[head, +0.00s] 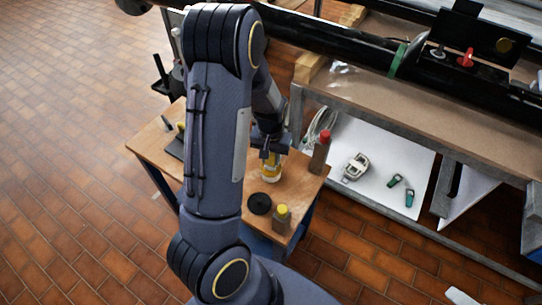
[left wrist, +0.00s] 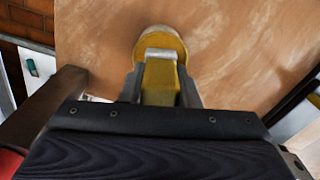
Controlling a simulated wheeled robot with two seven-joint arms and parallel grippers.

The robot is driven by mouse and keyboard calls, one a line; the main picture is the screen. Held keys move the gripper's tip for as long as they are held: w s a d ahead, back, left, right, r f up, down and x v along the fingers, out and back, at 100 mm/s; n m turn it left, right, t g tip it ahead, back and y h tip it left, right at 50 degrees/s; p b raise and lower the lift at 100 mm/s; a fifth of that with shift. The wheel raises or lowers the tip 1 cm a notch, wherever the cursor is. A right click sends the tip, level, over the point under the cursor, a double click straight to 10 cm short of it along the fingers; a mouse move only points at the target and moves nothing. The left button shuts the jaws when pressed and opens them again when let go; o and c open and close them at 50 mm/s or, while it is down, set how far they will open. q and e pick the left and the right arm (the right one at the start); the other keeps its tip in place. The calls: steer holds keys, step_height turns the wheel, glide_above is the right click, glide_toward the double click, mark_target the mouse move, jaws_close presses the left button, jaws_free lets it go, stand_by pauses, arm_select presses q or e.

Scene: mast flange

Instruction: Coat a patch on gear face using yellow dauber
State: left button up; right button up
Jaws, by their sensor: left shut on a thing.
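My left gripper (head: 269,146) reaches down over the small wooden table and is shut on the yellow dauber (head: 271,168). In the left wrist view the dauber (left wrist: 160,82) sits between the two fingers (left wrist: 160,90), with a pale collar and a round yellow end beyond them. The dauber appears upright over the tabletop; I cannot tell whether it touches it. I cannot pick out the gear face with certainty. A flat black disc (head: 259,204) lies on the table near the dauber. My right gripper is not in view.
A long black tube (head: 345,42) with a green band lies on the bench behind. My left arm hides part of the table.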

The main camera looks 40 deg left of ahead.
arm_select(q)
steer(key=shift+f+b, duration=0.45)
steer(key=shift+f, duration=0.1)
stand_by(1.1)
steer(key=shift+r, duration=0.1)
steer(key=shift+r+p, duration=2.9)
steer(key=shift+r, duration=0.55)
